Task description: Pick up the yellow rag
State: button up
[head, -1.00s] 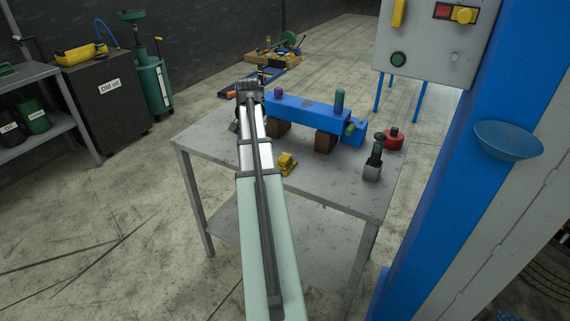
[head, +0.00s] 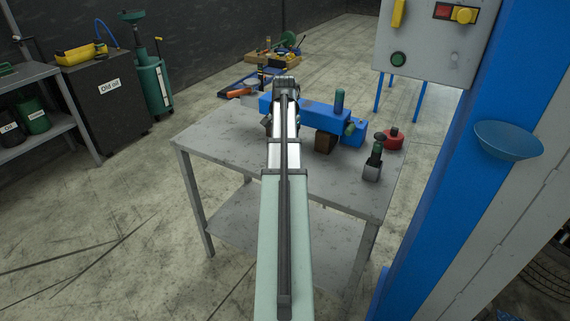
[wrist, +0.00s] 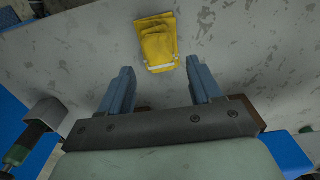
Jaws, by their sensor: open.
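The yellow rag (wrist: 157,42) lies folded on the grey table (head: 225,140), with a pale stripe across one end. In the wrist view it is at the top, just beyond the fingertips and roughly centred between them. My gripper (wrist: 157,70) has its two blue-grey fingers apart, with nothing between them. The rag is outside the grip, and the height of the fingers above the table is hard to tell. In the head view my arm hides the rag and the gripper's fingers.
A green-handled tool (head: 374,158) and a red container (head: 393,141) are at the right. The table's left part is bare. A blue post (head: 450,170) rises at the right.

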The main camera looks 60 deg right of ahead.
jog(key=shift+s+d+f, duration=0.1)
jog(key=shift+f, duration=3.25)
jog(key=c, duration=1)
jog(key=shift+c, duration=0.2)
jog(key=shift+r, duration=0.15)
notch_tip(320, 180, up, 10)
jog(key=shift+f, duration=0.1)
